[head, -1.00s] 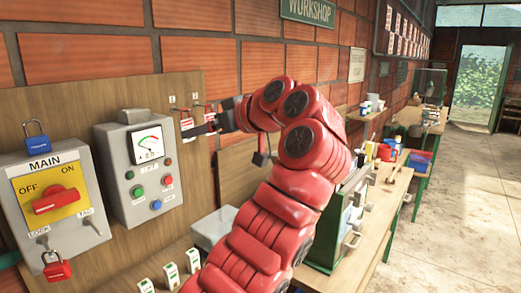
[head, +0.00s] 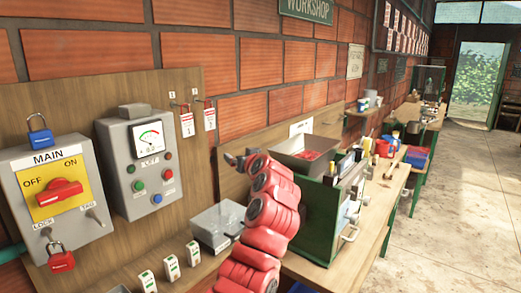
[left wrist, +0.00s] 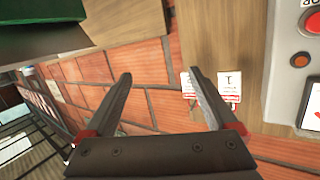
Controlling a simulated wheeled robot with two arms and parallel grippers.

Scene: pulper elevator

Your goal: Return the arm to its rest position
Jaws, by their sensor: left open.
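My red left arm (head: 265,225) reaches up from the bottom of the head view, bent, with its dark left gripper (head: 235,159) above the grey box and just right of the wooden panel. In the left wrist view the left gripper (left wrist: 160,75) has its two fingers spread wide with nothing between them. Two red-and-white tags (head: 187,124) hang on hooks at the panel's upper right. The gripper is apart from them. My right gripper is not in view.
The wooden panel (head: 90,95) carries a MAIN switch box (head: 85,210) with blue and red padlocks and a grey meter box (head: 120,155). A clear-lidded grey box (head: 215,225) stands on the bench. A green machine (head: 310,215) with a hopper stands right of my arm.

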